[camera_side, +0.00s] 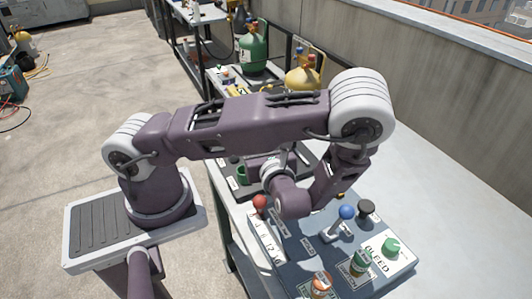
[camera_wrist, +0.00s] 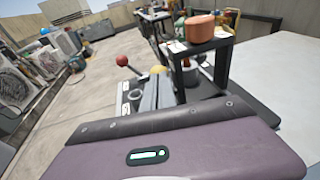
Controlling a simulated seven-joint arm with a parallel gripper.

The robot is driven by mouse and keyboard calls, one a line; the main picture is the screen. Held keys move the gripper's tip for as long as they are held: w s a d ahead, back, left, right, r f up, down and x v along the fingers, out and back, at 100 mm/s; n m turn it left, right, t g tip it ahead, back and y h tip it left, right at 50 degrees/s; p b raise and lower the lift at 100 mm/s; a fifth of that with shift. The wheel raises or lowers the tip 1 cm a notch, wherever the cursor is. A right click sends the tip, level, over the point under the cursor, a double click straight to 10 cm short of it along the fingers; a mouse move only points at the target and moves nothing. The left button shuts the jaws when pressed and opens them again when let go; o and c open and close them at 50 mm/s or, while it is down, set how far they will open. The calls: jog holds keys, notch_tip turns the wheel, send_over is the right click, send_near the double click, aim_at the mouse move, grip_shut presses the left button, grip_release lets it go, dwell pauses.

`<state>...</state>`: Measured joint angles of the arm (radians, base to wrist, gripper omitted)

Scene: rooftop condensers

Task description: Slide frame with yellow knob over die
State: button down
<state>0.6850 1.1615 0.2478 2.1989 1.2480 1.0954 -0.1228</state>
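In the wrist view a yellow knob (camera_wrist: 158,69) shows just beyond two grey upright bars (camera_wrist: 157,95), which look like my gripper's fingers. Whether the bars are apart or hold something is unclear. A dark frame (camera_wrist: 223,65) with an orange-brown round block on top (camera_wrist: 201,28) stands to the right. A small dark piece (camera_wrist: 190,76) shows under it; I cannot tell if it is the die. I cannot tell whether the yellow knob belongs to this frame. In the side view my gripper (camera_side: 262,168) is mostly hidden behind my arm, over a black base (camera_side: 235,190).
A red ball lever (camera_side: 259,201) stands at the near panel's left edge. The panel (camera_side: 300,262) carries a blue ball lever (camera_side: 347,212), a black knob (camera_side: 366,207), a green knob (camera_side: 391,246) and jars. Gas cylinders (camera_side: 254,50) stand behind. The tabletop at right (camera_side: 440,190) is clear.

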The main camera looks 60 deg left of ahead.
jog(key=a, duration=0.7)
jog(key=v, duration=1.4)
jog(key=shift+d, duration=0.2)
jog(key=shift+s+r, duration=0.1)
